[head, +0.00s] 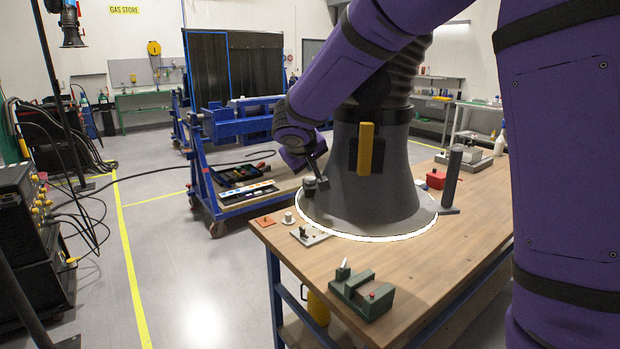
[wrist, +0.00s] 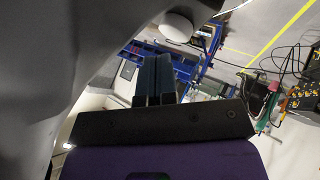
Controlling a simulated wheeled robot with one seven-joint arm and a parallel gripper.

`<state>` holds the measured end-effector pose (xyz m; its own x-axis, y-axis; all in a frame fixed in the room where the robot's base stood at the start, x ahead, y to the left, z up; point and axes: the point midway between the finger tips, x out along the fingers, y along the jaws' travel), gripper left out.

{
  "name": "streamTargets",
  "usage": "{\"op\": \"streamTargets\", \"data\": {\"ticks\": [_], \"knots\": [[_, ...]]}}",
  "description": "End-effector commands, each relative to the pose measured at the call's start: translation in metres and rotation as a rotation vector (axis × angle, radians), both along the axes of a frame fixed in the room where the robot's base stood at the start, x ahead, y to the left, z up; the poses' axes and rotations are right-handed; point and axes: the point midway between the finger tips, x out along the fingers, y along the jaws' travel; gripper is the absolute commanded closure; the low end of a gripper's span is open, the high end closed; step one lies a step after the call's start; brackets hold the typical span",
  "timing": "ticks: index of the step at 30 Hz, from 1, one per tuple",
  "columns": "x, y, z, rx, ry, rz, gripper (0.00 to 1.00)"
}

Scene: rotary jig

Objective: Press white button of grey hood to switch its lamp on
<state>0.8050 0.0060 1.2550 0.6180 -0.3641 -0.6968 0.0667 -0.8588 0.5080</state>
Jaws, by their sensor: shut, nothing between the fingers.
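The grey hood (head: 385,195) stands on the wooden workbench, its bottom rim ringed in bright white. A small round grey knob-like piece (head: 309,183) shows at its left side in the head view; I cannot tell there if it is the button. In the wrist view the hood (wrist: 50,60) fills the left side, and the white round button (wrist: 177,26) sits beyond my fingertips, slightly to the right. My gripper (head: 321,184) is shut and empty beside the hood's left flank. In the wrist view its dark fingers (wrist: 158,60) are together, with a gap to the button visible.
A dark upright cylinder (head: 453,177) stands right of the hood. A blue trolley (head: 235,165) is behind left.

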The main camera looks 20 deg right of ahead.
Motion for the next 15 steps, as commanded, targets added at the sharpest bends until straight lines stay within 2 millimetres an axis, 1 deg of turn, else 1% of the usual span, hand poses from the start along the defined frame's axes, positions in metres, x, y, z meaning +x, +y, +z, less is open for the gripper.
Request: {"op": "streamTargets", "data": {"ticks": [3, 11, 15], "knots": [[0.0001, 0.0001, 0.0041, -0.001, 0.000, 0.001, 1.00], [0.0001, 0.0001, 0.0045, -0.001, 0.000, 0.001, 1.00], [0.0005, 0.0002, 0.0112, 0.001, -0.002, -0.001, 1.00]]}}
